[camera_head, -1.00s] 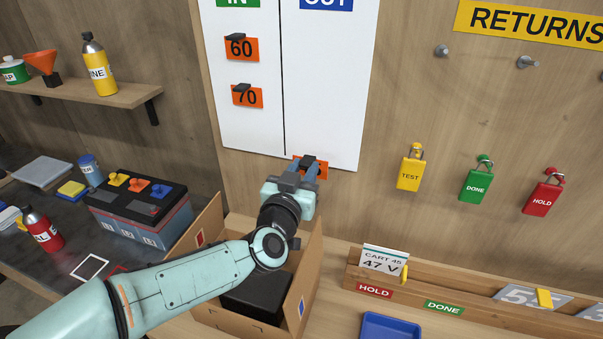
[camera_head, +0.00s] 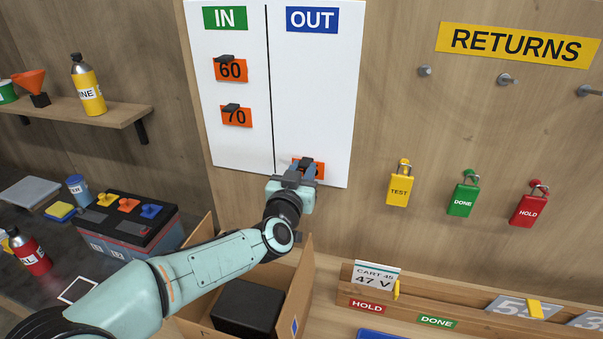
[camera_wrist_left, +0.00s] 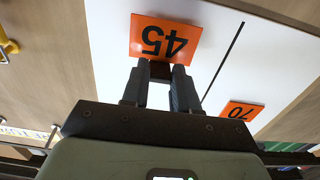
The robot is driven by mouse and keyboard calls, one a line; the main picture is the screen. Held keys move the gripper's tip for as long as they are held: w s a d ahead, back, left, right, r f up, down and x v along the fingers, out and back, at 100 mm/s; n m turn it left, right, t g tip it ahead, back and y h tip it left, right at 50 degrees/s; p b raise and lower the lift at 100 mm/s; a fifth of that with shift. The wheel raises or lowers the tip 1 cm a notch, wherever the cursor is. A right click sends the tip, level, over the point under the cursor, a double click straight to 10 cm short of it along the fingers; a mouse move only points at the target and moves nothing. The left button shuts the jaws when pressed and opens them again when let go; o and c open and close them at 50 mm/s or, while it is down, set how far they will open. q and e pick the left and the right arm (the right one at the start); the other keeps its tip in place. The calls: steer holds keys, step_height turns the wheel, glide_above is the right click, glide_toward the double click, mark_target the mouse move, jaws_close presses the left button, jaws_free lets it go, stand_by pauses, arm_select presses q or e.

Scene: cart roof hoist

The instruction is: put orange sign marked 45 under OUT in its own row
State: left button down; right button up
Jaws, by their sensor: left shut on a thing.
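My left gripper (camera_head: 298,178) is shut on the black grip of the orange sign marked 45 (camera_head: 319,171). The sign is at the bottom of the OUT column of the white board (camera_head: 315,100), below the blue OUT label (camera_head: 312,19). In the left wrist view the sign (camera_wrist_left: 166,38) shows upside down beyond the fingers, its number readable. Whether it touches the board I cannot tell. Orange signs 60 (camera_head: 231,70) and 70 (camera_head: 237,117) hang under the green IN label (camera_head: 225,18). The 45 sits lower than the 70. My right gripper is out of view.
Yellow, green and red padlocks (camera_head: 464,195) hang right of the board. An open cardboard box (camera_head: 303,285) stands below my left arm. A wooden rack with a CART 45 card (camera_head: 375,276) is at the lower right. A shelf (camera_head: 90,115) is at the left.

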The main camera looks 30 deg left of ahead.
arm_select(q)
steer(key=shift+w+a, duration=0.15)
steer(key=shift+w, duration=0.45)
stand_by(2.0)
stand_by(0.3)
steer(key=shift+c, duration=1.5)
jaws_free()
steer(key=v, duration=0.7)
steer(key=v, duration=1.3)
steer(key=shift+s+b, duration=0.2)
steer(key=shift+b, duration=0.15)
